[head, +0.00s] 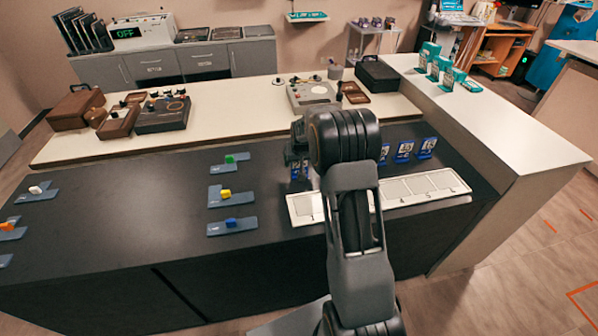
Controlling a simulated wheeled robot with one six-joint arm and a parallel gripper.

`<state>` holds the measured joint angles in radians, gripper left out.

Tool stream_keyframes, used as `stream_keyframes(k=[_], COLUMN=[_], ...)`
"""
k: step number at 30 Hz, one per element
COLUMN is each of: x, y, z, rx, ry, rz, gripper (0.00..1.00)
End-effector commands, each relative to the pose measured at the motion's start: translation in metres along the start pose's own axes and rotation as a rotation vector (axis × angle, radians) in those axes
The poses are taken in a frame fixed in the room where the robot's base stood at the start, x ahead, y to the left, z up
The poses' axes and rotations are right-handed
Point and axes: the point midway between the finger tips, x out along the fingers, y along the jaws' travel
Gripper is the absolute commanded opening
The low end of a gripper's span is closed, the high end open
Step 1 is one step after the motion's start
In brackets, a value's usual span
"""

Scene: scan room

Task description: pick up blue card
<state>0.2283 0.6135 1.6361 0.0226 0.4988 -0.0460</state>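Several small blue cards with white markings stand upright in a row on the dark counter, behind a white tray (381,204). Three show clearly right of my arm: one card (427,147) at the right end, one card (403,151) beside it and one card (384,154) close to the arm. More blue (295,172) shows left of the arm, just below my gripper (297,158). My arm hides the middle of the row and part of the tray. My gripper is small and dark here; its fingers and any hold on a card cannot be made out.
Teal boxes (446,78) stand on the raised white counter (490,120) at right. The dark counter between left and middle plates is clear.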

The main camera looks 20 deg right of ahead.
Motion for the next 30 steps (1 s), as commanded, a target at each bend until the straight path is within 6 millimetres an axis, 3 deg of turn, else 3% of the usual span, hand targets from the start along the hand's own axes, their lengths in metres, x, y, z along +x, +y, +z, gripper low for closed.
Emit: stream_keyframes(k=[18, 30], x=[-0.0004, -0.0084], y=[-0.0001, 0.0000], z=[-0.0001, -0.0038], rx=[0.000, 0.000], ry=[0.000, 0.001], rz=[0.000, 0.000], gripper=[0.27, 0.27])
